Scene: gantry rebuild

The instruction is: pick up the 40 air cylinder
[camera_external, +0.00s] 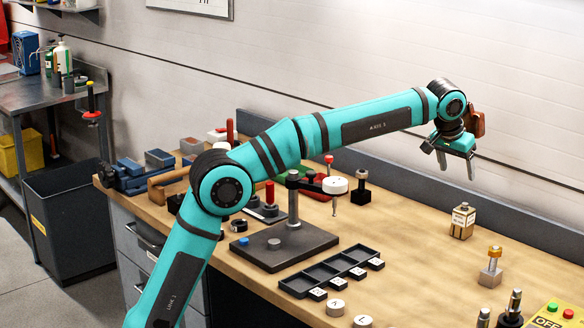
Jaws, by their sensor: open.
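My gripper (456,167) is open and empty, high above the right part of the bench, fingers pointing down. Below and slightly right of it, a small tan block with a pale label and a short top fitting (462,221) stands upright on the bench. Nearer the camera, a grey block with a brass-coloured stem (490,268) stands upright. Either could be an air cylinder; the label is too small to read, so I cannot tell which is the 40. The gripper touches neither.
A black compartment tray (300,284) with marked tags lies mid-bench, with pale round pieces (336,307) before it. A dark-based stand (263,253) with an upright post is left of it. A control box (552,316) and dark fittings (511,308) are front right. Bench beneath the gripper is mostly clear.

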